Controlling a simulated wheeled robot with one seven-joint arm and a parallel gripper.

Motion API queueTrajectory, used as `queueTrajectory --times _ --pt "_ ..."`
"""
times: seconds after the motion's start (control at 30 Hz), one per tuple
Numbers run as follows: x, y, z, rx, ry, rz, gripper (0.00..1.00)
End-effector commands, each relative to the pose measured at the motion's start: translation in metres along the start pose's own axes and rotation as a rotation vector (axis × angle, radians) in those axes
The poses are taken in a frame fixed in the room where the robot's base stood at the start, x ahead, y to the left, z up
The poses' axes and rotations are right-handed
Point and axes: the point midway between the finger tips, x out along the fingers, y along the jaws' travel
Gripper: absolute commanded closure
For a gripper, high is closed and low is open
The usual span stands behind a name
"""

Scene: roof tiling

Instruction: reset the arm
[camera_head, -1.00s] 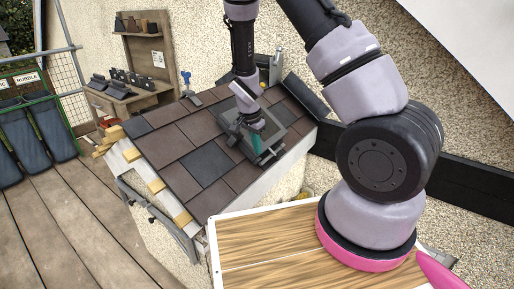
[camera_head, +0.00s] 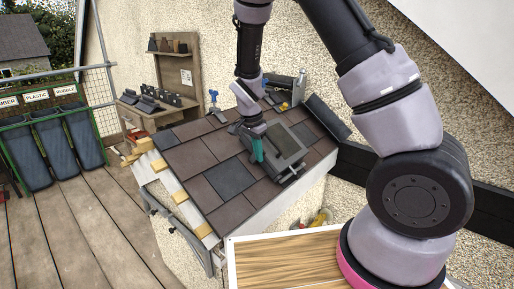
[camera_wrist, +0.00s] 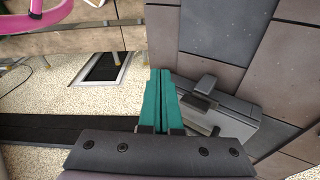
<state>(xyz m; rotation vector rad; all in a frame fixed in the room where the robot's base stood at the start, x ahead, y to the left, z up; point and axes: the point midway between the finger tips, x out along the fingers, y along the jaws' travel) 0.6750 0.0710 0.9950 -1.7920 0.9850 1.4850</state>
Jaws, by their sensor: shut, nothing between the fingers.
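My gripper (camera_head: 258,156) hangs above the tiled roof (camera_head: 198,160), over the left side of a dark grey roof window (camera_head: 290,146). Its teal fingers are together and hold nothing. In the wrist view my gripper (camera_wrist: 160,74) shows the two teal fingers side by side, with the dark grey window frame (camera_wrist: 232,112) just to their right. I cannot tell how high the fingertips are above the roof.
A wooden workbench (camera_head: 140,112) with dark parts stands behind the roof at left. A blue-handled tool (camera_head: 214,100) is at the roof's upper edge. Bins (camera_head: 60,145) stand at far left. The plank floor (camera_head: 90,225) is clear.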

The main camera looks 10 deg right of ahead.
Motion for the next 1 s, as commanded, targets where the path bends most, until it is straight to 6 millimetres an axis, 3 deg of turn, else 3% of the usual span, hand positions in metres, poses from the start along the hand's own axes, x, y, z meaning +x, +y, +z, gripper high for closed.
queueTrajectory --times 0.17,0.37,0.7,0.9,1.0 --pt "-0.049 0.01 -0.018 -0.022 -0.065 -0.063 1.0" --pt "-0.129 0.043 -0.047 -0.104 -0.136 -0.193 1.0" --pt "-0.246 0.129 -0.076 -0.291 -0.095 -0.433 1.0" --pt "-0.295 0.187 -0.075 -0.415 0.021 -0.54 1.0" --pt "-0.31 0.212 -0.07 -0.471 0.087 -0.571 1.0"
